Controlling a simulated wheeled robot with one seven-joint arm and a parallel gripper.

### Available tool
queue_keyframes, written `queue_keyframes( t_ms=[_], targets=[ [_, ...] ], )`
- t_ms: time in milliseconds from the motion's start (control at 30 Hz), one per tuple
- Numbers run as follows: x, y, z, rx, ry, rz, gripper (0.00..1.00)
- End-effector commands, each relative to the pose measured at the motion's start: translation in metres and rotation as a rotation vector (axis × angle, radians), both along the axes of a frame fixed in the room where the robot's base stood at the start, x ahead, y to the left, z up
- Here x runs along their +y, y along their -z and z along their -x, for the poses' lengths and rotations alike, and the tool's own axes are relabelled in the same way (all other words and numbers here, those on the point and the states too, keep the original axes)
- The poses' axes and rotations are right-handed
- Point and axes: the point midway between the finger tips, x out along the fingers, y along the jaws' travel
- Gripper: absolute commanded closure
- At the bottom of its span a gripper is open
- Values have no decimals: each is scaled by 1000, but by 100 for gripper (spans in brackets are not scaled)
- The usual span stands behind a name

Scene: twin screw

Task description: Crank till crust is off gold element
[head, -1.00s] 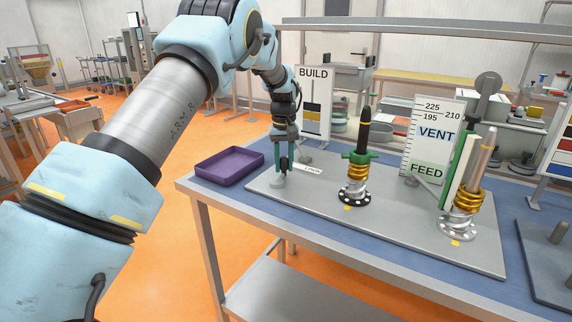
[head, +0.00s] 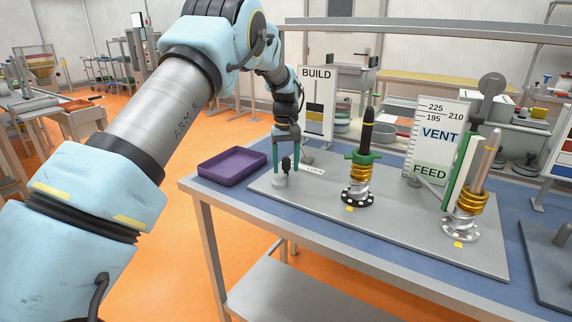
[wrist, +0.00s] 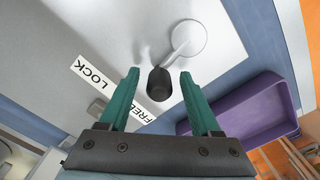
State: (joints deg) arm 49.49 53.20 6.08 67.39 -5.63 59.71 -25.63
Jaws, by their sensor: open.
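My gripper (head: 285,170) has its teal fingers spread on either side of a black knob (head: 286,164), apart from it. In the wrist view the knob (wrist: 160,84) stands between the open fingertips, on a lever with a round grey pivot (wrist: 190,39). A label (wrist: 110,95) beside it reads LOCK and, partly covered by a finger, FREE. A dark rod (head: 367,128) rises upright through a green handled collar (head: 362,157) above gold coils (head: 357,185). I cannot tell which one is crusted.
A BUILD panel (head: 317,112) and a VENT/FEED scale board (head: 437,140) stand behind the rods on the grey plate (head: 410,232). A purple tray (head: 232,166) lies left of the lever. A darker plate (head: 552,265) is at far right.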

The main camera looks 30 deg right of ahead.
Motion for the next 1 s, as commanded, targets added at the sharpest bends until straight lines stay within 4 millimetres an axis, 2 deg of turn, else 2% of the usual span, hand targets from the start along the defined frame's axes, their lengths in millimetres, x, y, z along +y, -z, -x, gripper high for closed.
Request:
queue_keyframes(
  t_ms=[167, 267, 500, 700, 833, 1000],
  targets=[
    [-1, -5, 0, -2, 0, 2, 36],
    [-1, -17, -1, -2, 0, 3, 36],
    [-1, -65, -1, -4, 1, 3, 36],
    [-1, -96, -1, -3, 1, 2, 36],
    [0, -105, 0, -1, 0, 0, 36],
    [0, -108, 0, 0, 0, 0, 36]
  ],
)
